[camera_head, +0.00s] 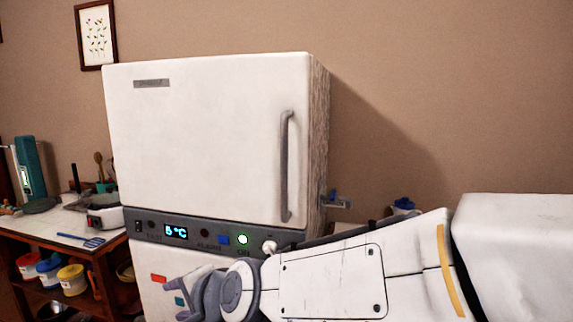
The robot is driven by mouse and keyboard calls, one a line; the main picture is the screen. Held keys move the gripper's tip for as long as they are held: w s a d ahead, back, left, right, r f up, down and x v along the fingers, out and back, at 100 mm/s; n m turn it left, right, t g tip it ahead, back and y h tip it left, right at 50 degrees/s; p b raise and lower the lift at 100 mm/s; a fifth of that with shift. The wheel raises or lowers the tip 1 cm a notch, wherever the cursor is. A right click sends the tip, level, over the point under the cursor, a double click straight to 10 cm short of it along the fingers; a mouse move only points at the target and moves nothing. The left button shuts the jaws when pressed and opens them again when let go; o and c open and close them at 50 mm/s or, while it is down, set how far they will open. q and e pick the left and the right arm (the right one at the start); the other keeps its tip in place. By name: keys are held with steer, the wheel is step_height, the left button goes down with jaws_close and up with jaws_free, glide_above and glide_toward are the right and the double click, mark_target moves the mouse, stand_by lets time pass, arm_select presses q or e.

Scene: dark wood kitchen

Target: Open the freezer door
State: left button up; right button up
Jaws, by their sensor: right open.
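A white freezer cabinet (200,135) stands in the middle of the view. Its upper door is shut, with a long grey vertical handle (285,165) near the right edge. Below it is a dark control panel (205,234) with a lit display reading about 5 °C. A lower white front (150,262) shows in part under the panel; my right arm hides much of it. My right gripper (180,298) is open, in front of this lower front, below and left of the handle and apart from it. My left gripper is out of view.
A wooden shelf unit (62,222) with pots, a blue spatula (82,239) and several colored tubs stands at the left. The space before the upper door looks clear.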

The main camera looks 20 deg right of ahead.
steer(key=w+d+r+m+t+h, duration=0.4)
steer(key=w+d+r+m+t, duration=0.3)
steer(key=r+m, duration=0.5)
steer(key=m+h, duration=0.9)
steer(key=m, duration=0.8)
glide_toward(283, 159)
steer(key=p+x, duration=0.3)
steer(key=x, duration=0.7)
steer(key=shift+w+d+p, duration=0.25)
steer(key=shift+w+p, duration=0.1)
jaws_close()
